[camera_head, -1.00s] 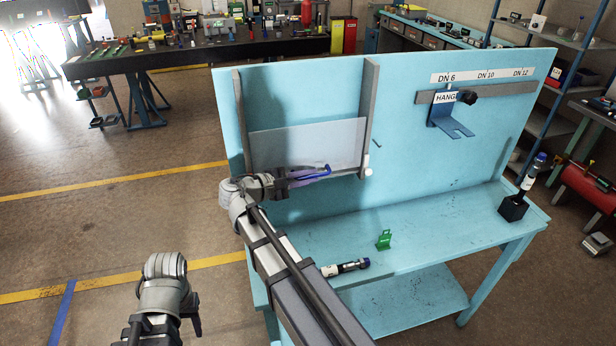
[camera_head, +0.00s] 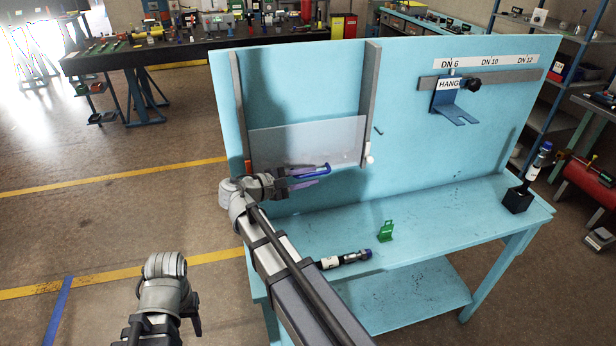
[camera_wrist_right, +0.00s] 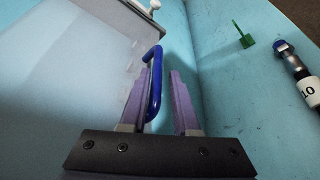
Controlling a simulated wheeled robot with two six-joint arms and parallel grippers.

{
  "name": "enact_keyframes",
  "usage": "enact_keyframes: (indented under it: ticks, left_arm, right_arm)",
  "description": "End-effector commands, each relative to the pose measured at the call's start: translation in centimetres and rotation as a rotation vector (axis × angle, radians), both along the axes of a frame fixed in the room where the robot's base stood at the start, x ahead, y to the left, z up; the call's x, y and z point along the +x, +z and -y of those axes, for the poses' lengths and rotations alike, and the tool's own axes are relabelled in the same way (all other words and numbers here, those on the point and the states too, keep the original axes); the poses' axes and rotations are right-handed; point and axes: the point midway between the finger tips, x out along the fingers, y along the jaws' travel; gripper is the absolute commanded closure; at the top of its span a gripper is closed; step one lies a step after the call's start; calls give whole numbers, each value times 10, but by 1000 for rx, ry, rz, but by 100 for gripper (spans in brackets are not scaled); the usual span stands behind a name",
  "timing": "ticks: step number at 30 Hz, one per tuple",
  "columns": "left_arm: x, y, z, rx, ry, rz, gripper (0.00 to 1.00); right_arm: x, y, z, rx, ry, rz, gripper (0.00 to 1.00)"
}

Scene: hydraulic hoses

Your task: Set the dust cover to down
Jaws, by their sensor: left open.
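The dust cover (camera_head: 308,142) is a translucent pale panel between two upright grey rails on the left of the turquoise board. It sits in the lower part of the rails. Its blue handle (camera_head: 313,171) shows in the right wrist view (camera_wrist_right: 158,73) as a bent bar. My right gripper (camera_head: 305,177) is open in front of the cover, fingers apart. In the right wrist view its purple fingers (camera_wrist_right: 163,90) have the handle between them, close by the left finger. My left gripper (camera_head: 193,318) is low at the left, away from the bench, and open.
The bench top holds a green bracket (camera_head: 386,231), a lying hose fitting (camera_head: 343,260) and a black holder (camera_head: 518,199) with an upright fitting. A blue hanger (camera_head: 447,98) is on the board. A white-tipped peg (camera_head: 369,158) is beside the right rail.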

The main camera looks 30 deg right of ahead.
Motion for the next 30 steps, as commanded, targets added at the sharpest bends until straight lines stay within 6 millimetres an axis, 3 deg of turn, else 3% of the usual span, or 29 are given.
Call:
enact_keyframes:
  ticks: [8,21,30]
  left_arm:
    - [0,5,0,0,0,0,50]
    - [0,6,0,0,0,0,50]
    - [0,7,0,0,0,0,50]
  right_arm:
    - [-1,5,-15,1,3,0,73]
    - [-10,6,-110,2,5,0,73]
    - [-15,6,-145,1,2,-1,73]
